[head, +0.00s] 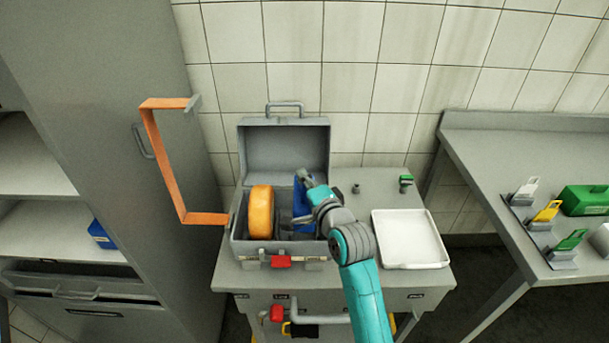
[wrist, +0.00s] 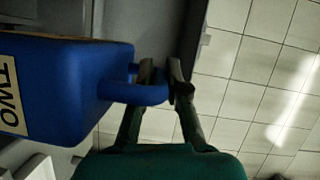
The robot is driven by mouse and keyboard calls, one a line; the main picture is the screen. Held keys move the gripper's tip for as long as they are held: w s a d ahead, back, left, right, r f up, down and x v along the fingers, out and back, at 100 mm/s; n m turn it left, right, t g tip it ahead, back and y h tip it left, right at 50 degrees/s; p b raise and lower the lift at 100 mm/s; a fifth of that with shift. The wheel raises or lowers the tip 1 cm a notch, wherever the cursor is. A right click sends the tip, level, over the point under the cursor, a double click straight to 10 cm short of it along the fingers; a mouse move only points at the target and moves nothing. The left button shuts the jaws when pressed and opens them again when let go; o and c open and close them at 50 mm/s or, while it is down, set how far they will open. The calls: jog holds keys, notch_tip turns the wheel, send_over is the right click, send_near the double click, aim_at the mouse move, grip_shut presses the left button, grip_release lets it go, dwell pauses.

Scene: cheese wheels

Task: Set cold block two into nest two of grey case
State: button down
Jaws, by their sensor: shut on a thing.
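The grey case (head: 246,247) stands on the cart top with its lid raised. An orange cheese wheel (head: 260,212) stands on edge in its left part. Cold block two (head: 302,216) is blue and sits at the right part of the case opening, partly hidden by my arm. The wrist view shows the block (wrist: 75,75) with its label TWO and its blue handle (wrist: 135,92). My gripper (head: 305,178) is shut on that handle; its fingertips (wrist: 161,72) show in the wrist view. I cannot tell whether the block rests on the case floor.
A white tray (head: 412,264) lies right of the case. An orange bracket (head: 165,165) rises at the case's left. Another blue block (head: 102,235) is on the left shelf. A side table (head: 490,150) at right holds coloured tags and a green box (head: 585,200).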

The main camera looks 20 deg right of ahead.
jog(key=shift+f, duration=3.1)
jog(key=c, duration=1.1)
grip_release()
jog(key=shift+f, duration=0.15)
jog(key=shift+s, duration=0.1)
jog(key=s+d+r, duration=0.1)
jog(key=s, duration=1)
jog(key=shift+s+d, duration=0.15)
jog(key=shift+s, duration=0.25)
